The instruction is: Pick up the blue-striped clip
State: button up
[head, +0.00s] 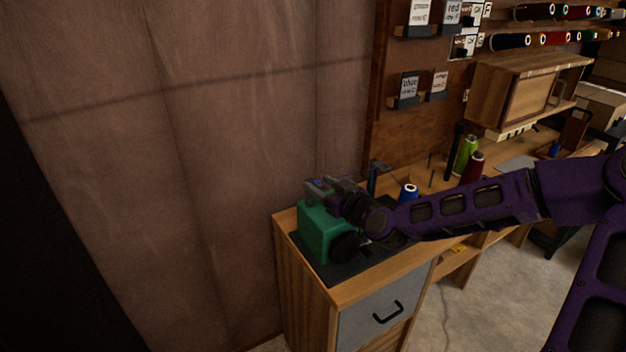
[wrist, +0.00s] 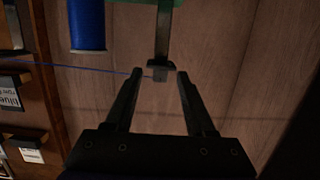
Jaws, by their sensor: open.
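My gripper (wrist: 160,75) is open, with its two dark fingers apart. A small dark clip-like piece (wrist: 161,73) shows between the fingertips in the wrist view, at the end of a grey bar, with a gap to each finger. A blue thread (wrist: 112,70) runs from the left to this piece. I cannot make out a blue stripe on it, so I cannot be sure it is the blue-striped clip. In the head view my gripper (head: 320,188) is above the green block (head: 318,232) on the cabinet, and its own wrist hides much there.
A blue spool (head: 408,193) stands right of my wrist; a blue spool also shows in the wrist view (wrist: 87,25). Green (head: 466,155) and dark red (head: 473,168) cones stand farther back. The wooden wall (head: 220,120) is close behind the cabinet.

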jog(key=shift+w+a, duration=0.1)
grip_shut()
dwell(0.5)
notch_tip(320, 180, up, 10)
jog(key=p, duration=0.1)
jog(key=shift+p, duration=0.3)
